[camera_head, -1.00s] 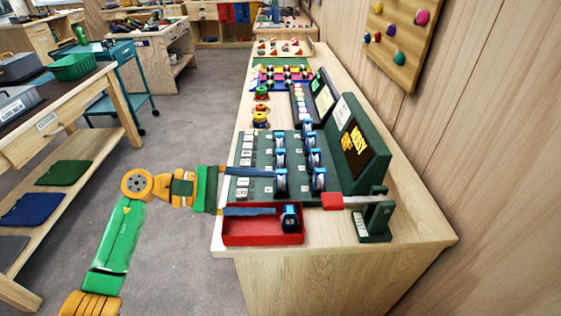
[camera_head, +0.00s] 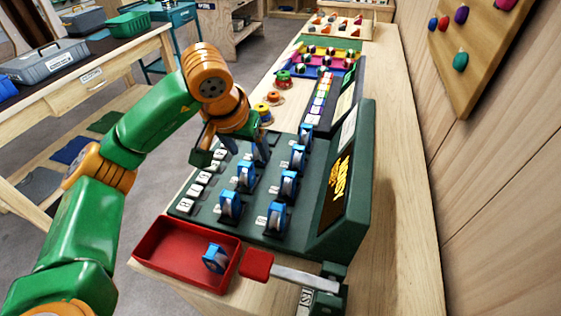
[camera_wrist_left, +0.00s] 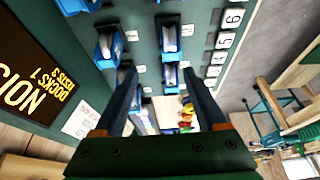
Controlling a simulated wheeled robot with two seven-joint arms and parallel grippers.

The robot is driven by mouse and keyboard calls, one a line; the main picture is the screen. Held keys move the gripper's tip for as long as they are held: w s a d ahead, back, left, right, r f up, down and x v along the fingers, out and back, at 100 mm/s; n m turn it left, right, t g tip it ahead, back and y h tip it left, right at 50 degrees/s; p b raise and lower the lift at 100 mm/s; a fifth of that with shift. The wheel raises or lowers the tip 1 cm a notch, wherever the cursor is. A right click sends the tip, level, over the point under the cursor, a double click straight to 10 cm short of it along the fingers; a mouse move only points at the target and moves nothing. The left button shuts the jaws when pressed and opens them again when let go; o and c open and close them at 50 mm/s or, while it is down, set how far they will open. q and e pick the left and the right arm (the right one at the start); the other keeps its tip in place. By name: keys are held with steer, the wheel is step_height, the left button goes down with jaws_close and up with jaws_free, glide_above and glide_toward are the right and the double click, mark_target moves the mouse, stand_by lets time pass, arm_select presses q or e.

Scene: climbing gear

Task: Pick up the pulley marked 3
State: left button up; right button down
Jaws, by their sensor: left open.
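Blue pulleys with pale wheels stand in two rows on a dark green sloping panel (camera_head: 262,232). The number on each pulley is too small to read, so I cannot tell which is marked 3. My left gripper (camera_head: 243,156) points down at the far part of the left row, its arm hiding some of the panel. In the left wrist view its open fingers (camera_wrist_left: 158,75) are empty, with a pulley (camera_wrist_left: 170,78) just ahead between their tips, nearer the right one. White number plates (camera_wrist_left: 225,40) run along the panel edge. My right gripper is not seen.
A red tray (camera_head: 165,246) at the panel's near end holds one blue pulley (camera_head: 215,258). A red-handled lever (camera_head: 257,265) is beside it. A raised dark board with yellow lettering (camera_head: 338,190) borders the panel's right side. Coloured pieces (camera_head: 325,60) stand farther back.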

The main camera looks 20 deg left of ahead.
mark_target(244, 163)
arm_select(q)
steer(key=a+f, duration=0.1)
steer(key=f, duration=0.1)
steer(key=a+f+p, duration=0.1)
steer(key=f, duration=0.1)
steer(key=shift+s+a, duration=0.1)
steer(key=shift+x, duration=1.1)
steer(key=shift+w+f, duration=0.15)
steer(key=shift+w, duration=0.15)
steer(key=shift+s, duration=0.1)
steer(key=c, duration=1)
jaws_close()
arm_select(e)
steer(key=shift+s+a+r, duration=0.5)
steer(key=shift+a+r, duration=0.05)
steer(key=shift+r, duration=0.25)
